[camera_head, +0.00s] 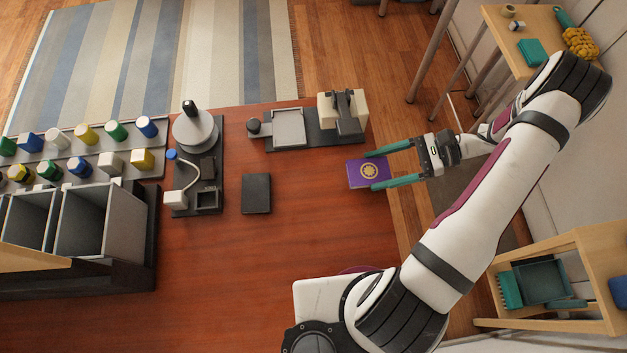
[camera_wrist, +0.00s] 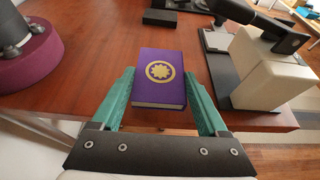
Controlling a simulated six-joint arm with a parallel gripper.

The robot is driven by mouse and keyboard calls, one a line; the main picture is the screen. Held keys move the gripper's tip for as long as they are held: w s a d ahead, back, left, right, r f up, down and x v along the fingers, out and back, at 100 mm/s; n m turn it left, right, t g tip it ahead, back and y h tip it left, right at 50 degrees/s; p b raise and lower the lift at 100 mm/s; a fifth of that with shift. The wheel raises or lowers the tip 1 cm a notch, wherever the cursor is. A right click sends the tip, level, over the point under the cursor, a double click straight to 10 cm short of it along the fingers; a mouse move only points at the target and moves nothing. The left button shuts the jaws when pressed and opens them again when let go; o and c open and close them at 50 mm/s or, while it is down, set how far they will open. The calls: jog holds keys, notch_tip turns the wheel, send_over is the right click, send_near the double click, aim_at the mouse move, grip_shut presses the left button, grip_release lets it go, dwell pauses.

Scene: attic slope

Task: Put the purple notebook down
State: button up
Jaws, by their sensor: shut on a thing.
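The purple notebook (camera_head: 368,173) has a gold emblem on its cover and lies level at the right edge of the reddish-brown table (camera_head: 270,250). In the wrist view the notebook (camera_wrist: 160,77) sits between the two teal fingers of my gripper (camera_wrist: 160,100). My gripper (camera_head: 381,167) is shut on the notebook from its right side in the head view. I cannot tell whether the notebook's underside touches the table.
A cream and grey press-like device (camera_head: 343,110) stands close behind the notebook. A dark flat block (camera_head: 256,193) lies to the left. Between it and the notebook the table is clear. Bins (camera_head: 103,222) and coloured jars (camera_head: 87,134) fill the far left.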

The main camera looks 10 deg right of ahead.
send_over(318, 186)
jog(key=shift+d, duration=0.1)
jog(key=shift+f, duration=1.75)
jog(key=shift+f, duration=0.15)
jog(key=o, duration=1.4)
jog(key=v, duration=1.2)
jog(key=shift+r, duration=0.2)
